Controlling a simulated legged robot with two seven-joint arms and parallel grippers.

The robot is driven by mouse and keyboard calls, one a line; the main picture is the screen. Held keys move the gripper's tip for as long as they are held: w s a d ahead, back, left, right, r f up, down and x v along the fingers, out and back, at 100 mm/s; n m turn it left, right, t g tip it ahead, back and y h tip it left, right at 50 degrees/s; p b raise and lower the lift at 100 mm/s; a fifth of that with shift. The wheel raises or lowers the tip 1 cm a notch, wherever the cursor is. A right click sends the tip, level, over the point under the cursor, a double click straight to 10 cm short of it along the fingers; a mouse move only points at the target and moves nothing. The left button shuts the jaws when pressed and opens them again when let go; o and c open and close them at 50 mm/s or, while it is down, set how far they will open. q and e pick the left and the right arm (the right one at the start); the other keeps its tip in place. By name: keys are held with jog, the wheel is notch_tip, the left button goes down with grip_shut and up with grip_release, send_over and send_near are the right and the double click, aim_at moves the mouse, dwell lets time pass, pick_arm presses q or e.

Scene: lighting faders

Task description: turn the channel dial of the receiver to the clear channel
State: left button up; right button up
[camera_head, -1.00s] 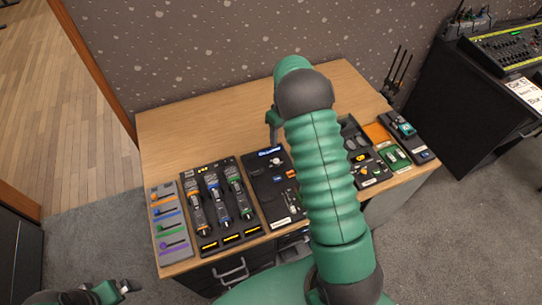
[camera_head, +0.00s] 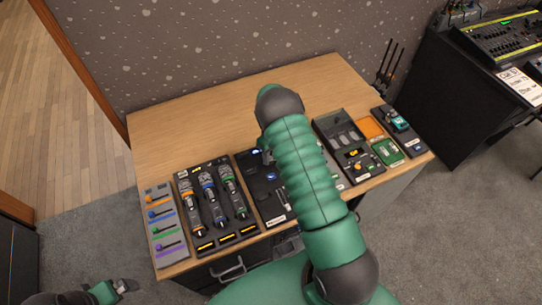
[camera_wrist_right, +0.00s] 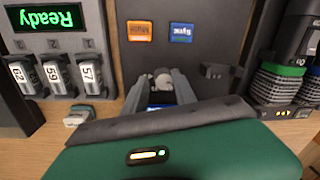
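The receiver is the dark panel (camera_head: 268,208) in the middle of the desk, partly hidden by my right arm. In the right wrist view the panel (camera_wrist_right: 206,55) shows upside down, with an orange button (camera_wrist_right: 139,31) and a blue button (camera_wrist_right: 181,32). Its round grey dial (camera_wrist_right: 162,80) is between the fingertips of my right gripper (camera_wrist_right: 163,84), which are apart, one on each side. I cannot tell whether they touch it. A blue display (camera_wrist_right: 159,107) shows partly between the fingers. My left gripper (camera_head: 126,286) is low at the left, away from the desk; its opening is unclear.
A microphone tray (camera_head: 208,245) and a slider panel (camera_head: 153,235) stand left of the receiver. A charger with a green "Ready" display (camera_wrist_right: 46,17) stands on its other side. The back of the wooden desk (camera_head: 190,120) is clear.

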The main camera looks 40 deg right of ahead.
jog(key=shift+a+r, duration=0.1)
jog(key=shift+a, duration=0.05)
jog(key=c, duration=0.5)
jog(key=shift+a, duration=0.1)
grip_shut()
pick_arm(q)
jog(key=shift+a, duration=0.3)
